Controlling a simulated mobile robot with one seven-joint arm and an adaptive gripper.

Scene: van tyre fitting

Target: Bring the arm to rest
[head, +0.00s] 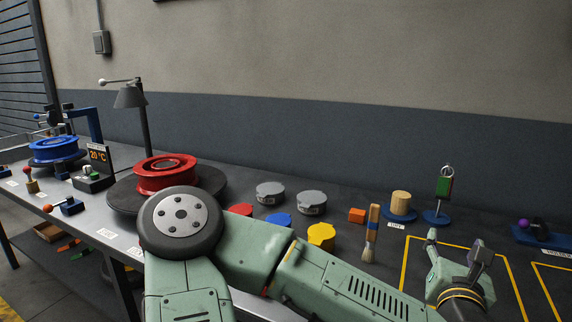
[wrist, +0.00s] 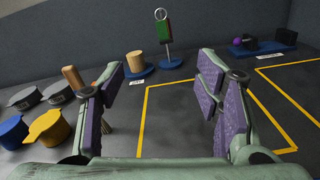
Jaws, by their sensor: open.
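My gripper (head: 457,256) is at the right end of my green arm in the head view, above the bench's yellow-outlined area. In the wrist view my gripper (wrist: 165,105) is open, its two purple-padded fingers wide apart with nothing between them. Beyond the fingers lies the bare dark surface inside the yellow outline (wrist: 144,105). A brush (head: 371,234) with a wooden handle stands left of the gripper; in the wrist view the left finger partly hides it.
Behind the gripper stand a wooden cylinder on a blue base (head: 401,203) and a green-and-red item on a stand (head: 444,187). A red wheel rim (head: 165,175) and a lamp (head: 131,97) stand further left.

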